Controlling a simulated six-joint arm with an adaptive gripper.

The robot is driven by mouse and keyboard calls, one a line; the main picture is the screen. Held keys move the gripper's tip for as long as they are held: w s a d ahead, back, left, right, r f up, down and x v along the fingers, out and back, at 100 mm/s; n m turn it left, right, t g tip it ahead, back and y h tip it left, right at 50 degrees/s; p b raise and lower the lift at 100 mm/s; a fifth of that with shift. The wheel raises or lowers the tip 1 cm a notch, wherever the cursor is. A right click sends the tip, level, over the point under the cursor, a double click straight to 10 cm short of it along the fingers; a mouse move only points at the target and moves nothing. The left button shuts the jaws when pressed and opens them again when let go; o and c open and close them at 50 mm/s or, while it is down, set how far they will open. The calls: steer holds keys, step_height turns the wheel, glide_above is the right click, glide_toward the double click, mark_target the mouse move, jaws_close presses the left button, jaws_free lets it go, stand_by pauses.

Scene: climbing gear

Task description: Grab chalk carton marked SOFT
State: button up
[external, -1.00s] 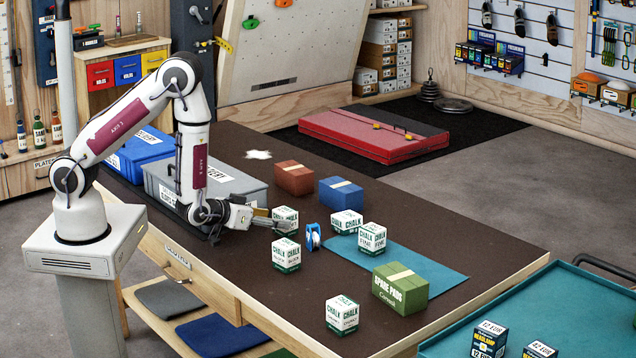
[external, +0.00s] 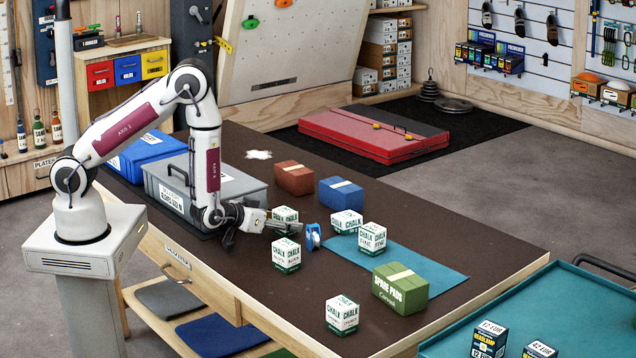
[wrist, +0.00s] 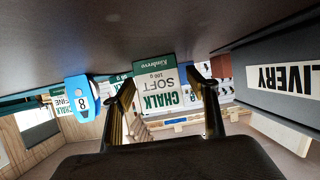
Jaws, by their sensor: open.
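The white and green chalk carton marked SOFT (wrist: 158,88) shows upside down in the wrist view, in the gap between my fingertips. My gripper (wrist: 166,90) is open, with a finger toward each side of the carton and no clear grip on it. In the external view my gripper (external: 288,226) is low over the table and hides the lower part of a chalk carton (external: 285,213), which seems to be the same one. I cannot tell how far the fingertips reach along its sides.
Another chalk carton (external: 286,255) stands close in front of my gripper, and a blue roll-like item (external: 312,237) is just right of the fingertips. More cartons (external: 372,238) stand on the teal mat (external: 430,272). A grey delivery bin (external: 240,190) is behind the wrist.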

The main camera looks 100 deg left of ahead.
mark_target(283, 211)
steer(key=c, duration=1.2)
steer(key=shift+c, duration=0.2)
steer(key=shift+r, duration=0.2)
steer(key=shift+r, duration=4.8)
